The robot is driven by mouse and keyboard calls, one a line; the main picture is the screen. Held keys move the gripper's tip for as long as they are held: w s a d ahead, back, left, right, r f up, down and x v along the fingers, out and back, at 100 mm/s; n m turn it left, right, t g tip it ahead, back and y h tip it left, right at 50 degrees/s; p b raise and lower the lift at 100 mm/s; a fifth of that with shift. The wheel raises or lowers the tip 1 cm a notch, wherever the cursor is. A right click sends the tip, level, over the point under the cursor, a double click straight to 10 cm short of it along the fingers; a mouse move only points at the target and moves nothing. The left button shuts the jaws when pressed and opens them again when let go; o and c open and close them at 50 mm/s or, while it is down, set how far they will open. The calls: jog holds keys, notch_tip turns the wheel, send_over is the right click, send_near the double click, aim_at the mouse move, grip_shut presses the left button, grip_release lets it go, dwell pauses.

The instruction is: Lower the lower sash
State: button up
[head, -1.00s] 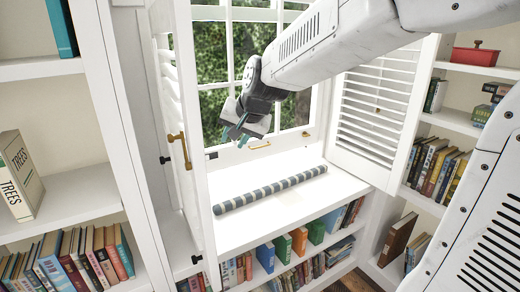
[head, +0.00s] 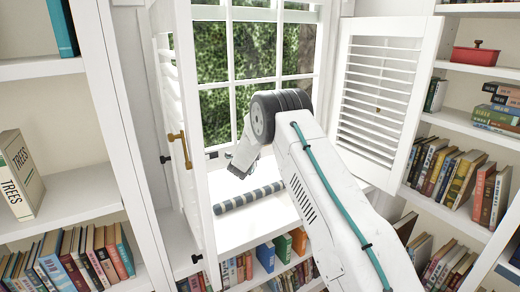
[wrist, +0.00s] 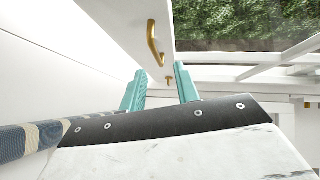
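The lower sash (head: 222,160) is a white-framed window sash with panes, its bottom rail just above the sill behind the striped roll. In the head view my arm hides much of that rail; I cannot tell how large any gap below it is. In the head view my gripper (head: 238,166) is low by the sash, mostly hidden by my wrist.
A blue-and-cream striped roll (head: 249,197) lies on the white sill, close beside my gripper; it also shows in the wrist view (wrist: 25,143). Louvred shutters stand open at left (head: 182,130) and right (head: 378,95). Bookshelves flank the window and fill below the sill.

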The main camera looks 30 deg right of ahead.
jog(key=x, duration=0.8)
jog(key=shift+s+d+f+m+h, duration=0.2)
jog(key=shift+d+f+m+h, duration=0.1)
jog(key=shift+f, duration=0.05)
grip_shut()
